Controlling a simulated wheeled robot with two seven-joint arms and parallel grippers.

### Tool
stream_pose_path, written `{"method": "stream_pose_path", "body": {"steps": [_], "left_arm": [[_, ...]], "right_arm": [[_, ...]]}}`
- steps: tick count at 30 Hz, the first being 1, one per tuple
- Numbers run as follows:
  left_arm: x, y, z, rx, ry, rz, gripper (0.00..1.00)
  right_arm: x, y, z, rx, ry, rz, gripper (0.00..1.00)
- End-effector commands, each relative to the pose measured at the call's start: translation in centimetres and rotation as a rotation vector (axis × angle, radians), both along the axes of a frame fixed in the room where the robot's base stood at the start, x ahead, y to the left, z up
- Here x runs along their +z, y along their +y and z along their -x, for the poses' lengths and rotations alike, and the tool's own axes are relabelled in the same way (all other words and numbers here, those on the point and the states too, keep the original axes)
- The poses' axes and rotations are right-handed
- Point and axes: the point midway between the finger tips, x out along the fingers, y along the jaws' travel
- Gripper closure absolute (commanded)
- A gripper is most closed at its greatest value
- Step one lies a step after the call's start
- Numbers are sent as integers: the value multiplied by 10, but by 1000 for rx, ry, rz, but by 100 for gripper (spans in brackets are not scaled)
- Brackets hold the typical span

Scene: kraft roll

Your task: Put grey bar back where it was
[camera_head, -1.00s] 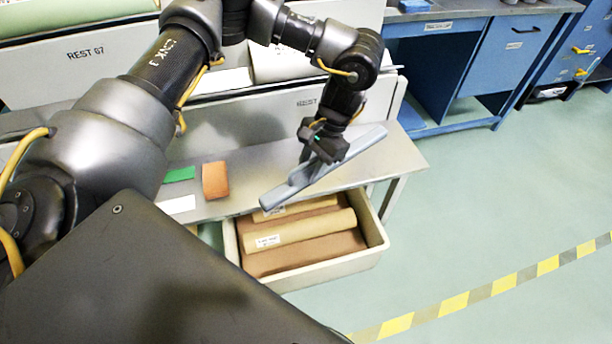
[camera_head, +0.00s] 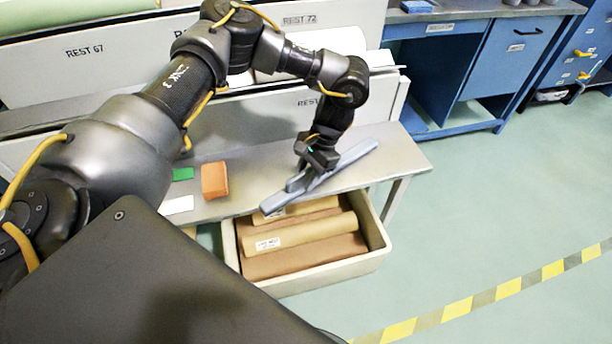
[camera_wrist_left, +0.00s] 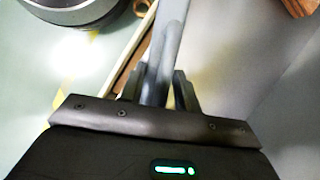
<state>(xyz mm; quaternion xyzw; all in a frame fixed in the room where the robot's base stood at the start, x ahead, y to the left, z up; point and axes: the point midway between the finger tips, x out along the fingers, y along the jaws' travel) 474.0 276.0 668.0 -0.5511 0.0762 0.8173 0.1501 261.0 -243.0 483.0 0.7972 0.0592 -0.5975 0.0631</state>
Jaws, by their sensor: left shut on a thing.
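The grey bar (camera_head: 347,162) is long and slim and slants from lower left to upper right in the head view, at the front part of the grey metal bench (camera_head: 235,209). My left gripper (camera_head: 308,177) is shut on the bar near its middle. In the left wrist view the bar (camera_wrist_left: 168,50) runs between the two fingers (camera_wrist_left: 158,92). I cannot tell whether the bar touches the bench top or hangs just above it. My right gripper is not in view.
An open cream drawer (camera_head: 376,238) with brown paper rolls (camera_head: 310,232) sits below the bench front. An orange-brown block (camera_head: 215,180), a green piece (camera_head: 182,174) and a white card (camera_head: 176,205) lie on the bench to the left. Blue cabinets (camera_head: 506,60) stand behind right; the floor at right is clear.

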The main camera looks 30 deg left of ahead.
Motion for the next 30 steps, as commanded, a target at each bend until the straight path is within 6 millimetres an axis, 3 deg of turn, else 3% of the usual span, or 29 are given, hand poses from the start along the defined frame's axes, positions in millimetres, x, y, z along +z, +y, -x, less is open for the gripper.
{"method": "stream_pose_path", "body": {"steps": [1, 6, 17, 30], "left_arm": [[0, 0, 0, -1, 1, 0, 65], [0, 0, 0, 0, 1, 0, 46], [8, -1, -3, 0, -1, 0, 46], [86, -15, -32, -1, -2, -1, 46]], "right_arm": [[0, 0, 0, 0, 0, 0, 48], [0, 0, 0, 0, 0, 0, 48], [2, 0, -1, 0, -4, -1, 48], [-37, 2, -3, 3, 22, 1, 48]]}}
